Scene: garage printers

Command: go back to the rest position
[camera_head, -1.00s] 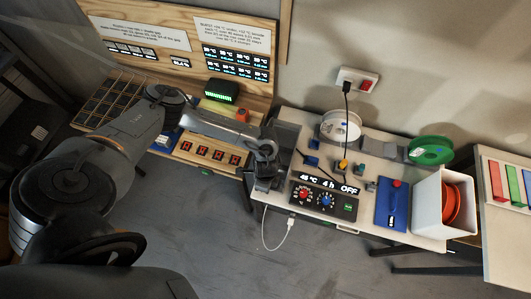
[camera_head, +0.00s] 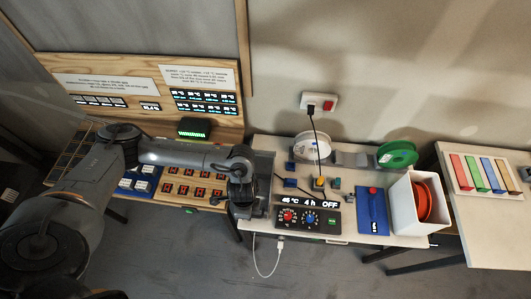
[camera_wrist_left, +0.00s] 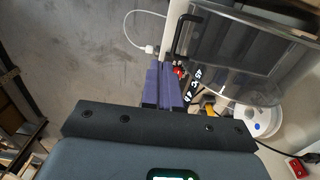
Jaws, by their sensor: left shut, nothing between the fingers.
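My left arm comes in from the left in the head view. Its left gripper (camera_head: 241,207) points down over the left edge of the white-topped table (camera_head: 395,228), beside the control panel (camera_head: 308,217). In the left wrist view its two fingers (camera_wrist_left: 162,85) are together with nothing between them. A clear-walled box (camera_wrist_left: 237,48) with a dark handle stands just beyond them; I cannot tell whether they touch it. My right gripper is not in view.
A white cable (camera_head: 268,262) hangs at the table's front. A white spool (camera_head: 311,146), green spool (camera_head: 397,154), blue block (camera_head: 372,210) and white bin (camera_head: 409,205) stand on the table. A wooden bench (camera_head: 195,190) is at left. Grey floor lies in front.

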